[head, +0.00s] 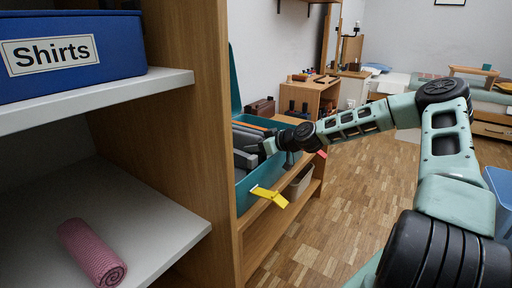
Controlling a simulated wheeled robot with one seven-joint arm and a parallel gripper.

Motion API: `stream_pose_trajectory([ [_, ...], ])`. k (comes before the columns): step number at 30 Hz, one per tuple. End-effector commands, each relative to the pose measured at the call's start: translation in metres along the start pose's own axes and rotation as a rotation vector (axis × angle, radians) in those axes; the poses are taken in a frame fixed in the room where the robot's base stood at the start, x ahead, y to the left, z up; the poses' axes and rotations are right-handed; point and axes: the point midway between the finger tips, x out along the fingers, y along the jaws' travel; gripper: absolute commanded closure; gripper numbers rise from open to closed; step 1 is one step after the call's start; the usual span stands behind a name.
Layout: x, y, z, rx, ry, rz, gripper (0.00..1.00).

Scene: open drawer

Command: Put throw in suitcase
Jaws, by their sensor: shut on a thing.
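An open teal suitcase (244,196) lies on a low wooden shelf unit right of the tall cabinet. Its lid (235,82) stands up at the back. Several grey folded things (243,139) are inside. My gripper (262,147) is over the suitcase opening, its fingers small and partly lost against the contents. It appears shut on a grey thing (244,160) at the near side of the opening; where this ends and the other contents begin is unclear. A pink ribbed roll (92,252) lies on the lower white shelf at left; I cannot tell whether it is the throw.
A blue box labelled Shirts (70,48) stands on the upper white shelf (110,97). The cabinet's side panel (190,140) stands close left of the suitcase. A yellow tag (269,196) hangs from the suitcase front. A pale bin (298,183) sits below. Wooden floor is open at right.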

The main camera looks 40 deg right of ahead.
Motion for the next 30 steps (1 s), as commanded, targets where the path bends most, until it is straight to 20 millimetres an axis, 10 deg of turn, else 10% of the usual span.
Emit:
stream_pose_trajectory([
  [3, 0.0, 0.0, 0.0, 0.0, 0.0, 0.0, 0.28],
  [14, -0.005, 0.0, -0.001, 0.0, 0.0, 0.0, 0.28],
  [30, -0.103, 0.001, -0.002, 0.002, 0.0, 0.002, 0.28],
])
